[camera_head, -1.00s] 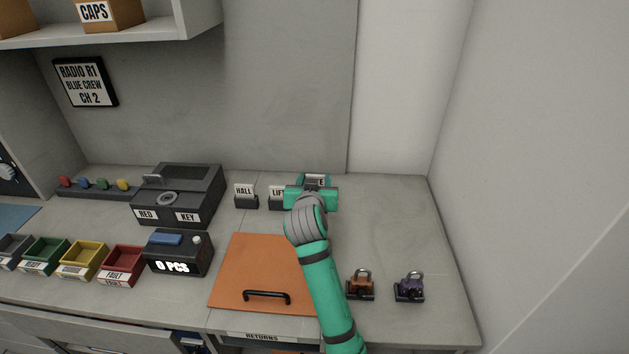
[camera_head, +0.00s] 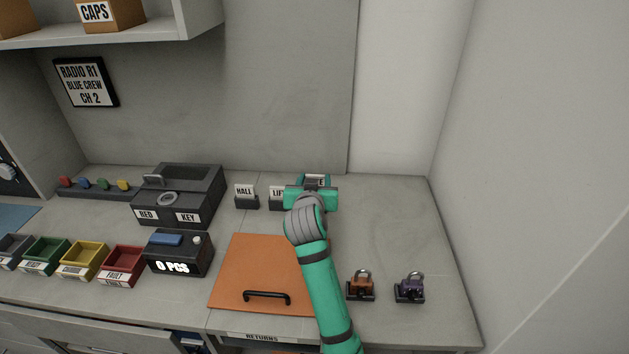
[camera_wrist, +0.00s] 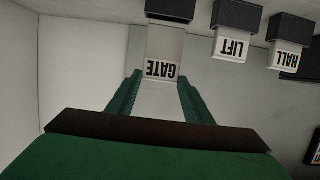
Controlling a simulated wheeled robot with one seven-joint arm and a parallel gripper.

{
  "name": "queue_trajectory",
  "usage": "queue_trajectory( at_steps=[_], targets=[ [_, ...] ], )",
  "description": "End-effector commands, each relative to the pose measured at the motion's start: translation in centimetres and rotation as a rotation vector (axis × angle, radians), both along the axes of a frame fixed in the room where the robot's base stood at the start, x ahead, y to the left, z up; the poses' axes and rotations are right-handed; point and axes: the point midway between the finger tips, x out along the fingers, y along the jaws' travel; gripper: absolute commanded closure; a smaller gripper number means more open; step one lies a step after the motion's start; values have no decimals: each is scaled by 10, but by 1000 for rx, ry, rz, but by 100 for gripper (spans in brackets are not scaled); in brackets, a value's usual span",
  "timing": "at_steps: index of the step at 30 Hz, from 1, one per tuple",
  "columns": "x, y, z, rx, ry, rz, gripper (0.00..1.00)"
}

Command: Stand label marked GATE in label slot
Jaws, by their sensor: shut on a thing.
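The GATE label (camera_wrist: 163,48) is a white card with dark letters, upside down in the wrist view. My gripper (camera_wrist: 160,78) is shut on its lettered end, one finger on each side. The card's other end meets a dark label slot block (camera_wrist: 170,10) at the top of that view; I cannot tell how deep it sits. In the head view my gripper (camera_head: 312,196) covers most of the label (camera_head: 319,181), with only an E showing, and hides the slot.
The LIFT label (camera_wrist: 231,47) and HALL label (camera_wrist: 284,57) stand in dark holders beside it, to the left in the head view. An orange panel (camera_head: 255,265) with a black handle lies in front. Two padlocks (camera_head: 360,288) (camera_head: 409,290) stand front right.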

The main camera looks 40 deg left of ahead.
Motion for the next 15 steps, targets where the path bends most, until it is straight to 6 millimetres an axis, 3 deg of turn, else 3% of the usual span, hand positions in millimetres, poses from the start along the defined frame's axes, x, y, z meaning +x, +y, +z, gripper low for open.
queue_trajectory(
  at_steps=[15],
  targets=[
    [0,0,-7,0,0,-1,75]
  ],
)
